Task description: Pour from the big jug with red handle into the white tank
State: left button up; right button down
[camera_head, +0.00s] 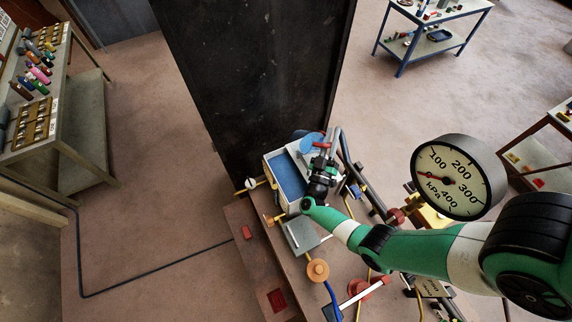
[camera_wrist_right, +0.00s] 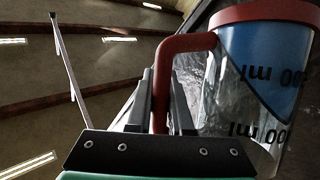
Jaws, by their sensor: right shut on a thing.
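The big jug with the red handle (camera_wrist_right: 265,95) is clear, with measuring marks and blue liquid towards its red rim. The jug is tilted. My right gripper (camera_wrist_right: 162,85) is shut on its upright red handle part. In the head view the jug (camera_head: 311,143) shows small, with blue in it, beside my right gripper (camera_head: 323,160). The white tank (camera_head: 276,204) is an open box with blue liquid inside, just left of and below the jug. My right gripper partly hides the tank's right side. I cannot make out any stream. My left gripper is out of view.
A dark tall panel (camera_head: 260,70) stands right behind the tank. A large pressure gauge (camera_head: 458,178), pipes and yellow valves crowd the bench to the right. A grey plate (camera_head: 301,235) and an orange knob (camera_head: 318,270) sit in front of the tank.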

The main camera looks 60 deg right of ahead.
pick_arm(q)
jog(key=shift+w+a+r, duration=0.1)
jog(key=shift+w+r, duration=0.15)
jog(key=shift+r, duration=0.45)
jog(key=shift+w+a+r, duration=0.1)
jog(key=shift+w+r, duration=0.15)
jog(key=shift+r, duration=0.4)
pick_arm(e)
jog(key=s+d+f+m+t+y, duration=0.1)
jog(key=d+f+m+y, duration=0.2)
jog(key=y, duration=0.6)
jog(key=shift+d+f, duration=1.25)
jog(key=shift+f, duration=0.65)
jog(key=shift+s+t, duration=0.1)
jog(key=shift+t, duration=0.2)
notch_tip(320, 180, up, 5)
